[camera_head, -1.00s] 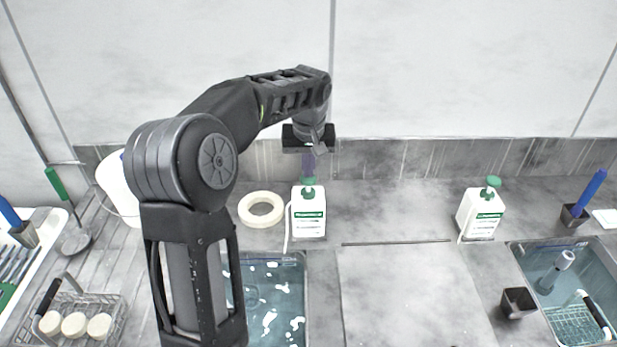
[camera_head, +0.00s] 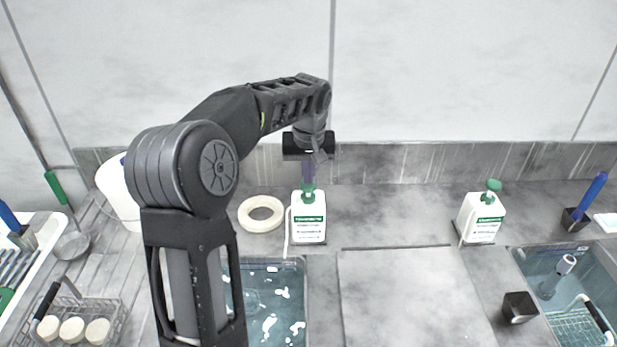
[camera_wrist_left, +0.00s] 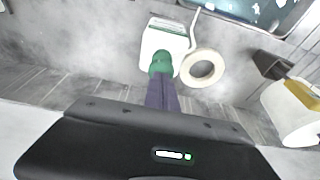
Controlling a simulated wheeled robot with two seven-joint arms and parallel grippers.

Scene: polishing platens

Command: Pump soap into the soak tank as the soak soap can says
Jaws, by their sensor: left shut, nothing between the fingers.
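A white soap can with a green pump head (camera_head: 308,218) stands behind the left basin, its green label facing me. It also shows in the left wrist view (camera_wrist_left: 165,40), its green pump top just beyond the fingers. My left gripper (camera_head: 308,181) is shut and empty, pointing down with its fingertips at the pump head; they look to be touching it. A tank with water and white foam patches (camera_head: 306,262) lies in front of the can. A second white can with a green pump (camera_head: 481,217) stands farther right. My right gripper is out of view.
A cream ring (camera_head: 261,213) lies left of the near can. A white bucket (camera_head: 118,190) stands behind my left arm. A wire basket with round pieces (camera_head: 112,312) is front left. A second basin (camera_head: 590,262) and a dark cup (camera_head: 519,307) are at the right.

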